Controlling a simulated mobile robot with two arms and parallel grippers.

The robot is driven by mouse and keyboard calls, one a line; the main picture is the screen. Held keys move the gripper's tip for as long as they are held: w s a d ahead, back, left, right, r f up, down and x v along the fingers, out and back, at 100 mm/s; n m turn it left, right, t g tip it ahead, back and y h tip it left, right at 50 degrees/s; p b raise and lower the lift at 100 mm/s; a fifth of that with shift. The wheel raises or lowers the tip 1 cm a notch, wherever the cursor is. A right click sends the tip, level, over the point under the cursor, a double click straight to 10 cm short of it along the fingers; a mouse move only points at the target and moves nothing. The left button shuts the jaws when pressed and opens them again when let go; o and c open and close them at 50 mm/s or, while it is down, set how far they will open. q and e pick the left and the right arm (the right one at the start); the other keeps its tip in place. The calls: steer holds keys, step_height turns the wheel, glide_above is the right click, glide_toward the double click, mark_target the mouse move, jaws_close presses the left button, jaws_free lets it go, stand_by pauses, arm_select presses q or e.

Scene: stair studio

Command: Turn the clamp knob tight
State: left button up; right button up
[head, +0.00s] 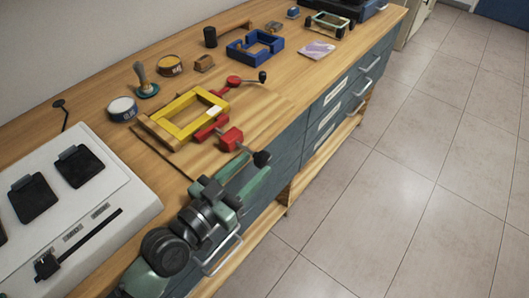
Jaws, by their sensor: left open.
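A yellow frame (185,113) lies on a wooden board at the front of the bench, with red clamp parts on its right side. A red block (230,138) sits near the front edge, and a black knob (262,158) is just to its right, apparently joined to it. Another black knob (262,77) ends a red lever (235,82) farther back. My left gripper (250,173) is open, its green fingers pointing at the nearer black knob. The fingertips are close to that knob; I cannot tell whether they touch it. My right gripper is not in view.
A white panel with black pads (110,185) fills the near left. A round tin (122,109), a stamp (146,82), a yellow tin (170,66) and a blue frame (255,46) stand behind. Drawer handles (370,64) project from the bench front. The tiled floor is clear.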

arm_select(q)
steer(key=x, duration=0.7)
steer(key=shift+s+d, duration=0.1)
jaws_close()
